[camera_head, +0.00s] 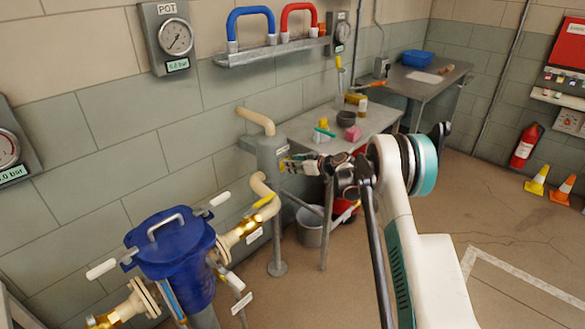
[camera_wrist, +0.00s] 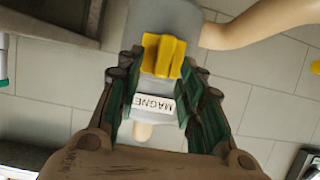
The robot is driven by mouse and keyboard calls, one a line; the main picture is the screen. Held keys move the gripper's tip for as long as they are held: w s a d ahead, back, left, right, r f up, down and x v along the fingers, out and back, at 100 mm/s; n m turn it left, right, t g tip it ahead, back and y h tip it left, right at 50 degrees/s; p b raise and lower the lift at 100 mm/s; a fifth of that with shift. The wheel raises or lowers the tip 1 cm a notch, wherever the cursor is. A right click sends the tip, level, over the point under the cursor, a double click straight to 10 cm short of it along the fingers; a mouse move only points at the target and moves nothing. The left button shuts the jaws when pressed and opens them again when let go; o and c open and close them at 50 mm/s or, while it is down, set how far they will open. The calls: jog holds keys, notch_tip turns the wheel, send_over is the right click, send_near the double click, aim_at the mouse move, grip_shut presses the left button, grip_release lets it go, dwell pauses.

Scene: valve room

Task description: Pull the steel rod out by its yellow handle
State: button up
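The yellow handle (camera_wrist: 164,56) shows in the wrist view, on the grey housing (camera_wrist: 206,36) with a white label reading MAGNE and partly covered by a finger. The steel rod itself is not visible. My gripper (camera_wrist: 163,80) is open, with one green-padded finger on each side of the handle and gaps between. I cannot tell how far the fingertips are from the handle in depth. In the head view the grey housing (camera_head: 266,150) stands upright on a post, and my gripper (camera_head: 292,165) reaches its right side. The handle is mostly hidden there.
A blue filter vessel (camera_head: 175,250) with a lid handle stands front left, joined by beige and brass pipes. A metal bench (camera_head: 375,125) with small items lies behind my arm. A grey bucket (camera_head: 310,228) is on the floor below.

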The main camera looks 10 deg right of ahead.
jog(key=shift+w+a+f, duration=0.2)
jog(key=shift+w+a, duration=0.1)
jog(key=shift+w, duration=0.15)
grip_shut()
jog(key=shift+s, duration=0.1)
jog(key=s+d, duration=1)
jog(key=s, duration=0.5)
jog(key=shift+d, duration=0.4)
grip_release()
jog(key=shift+w, duration=0.1)
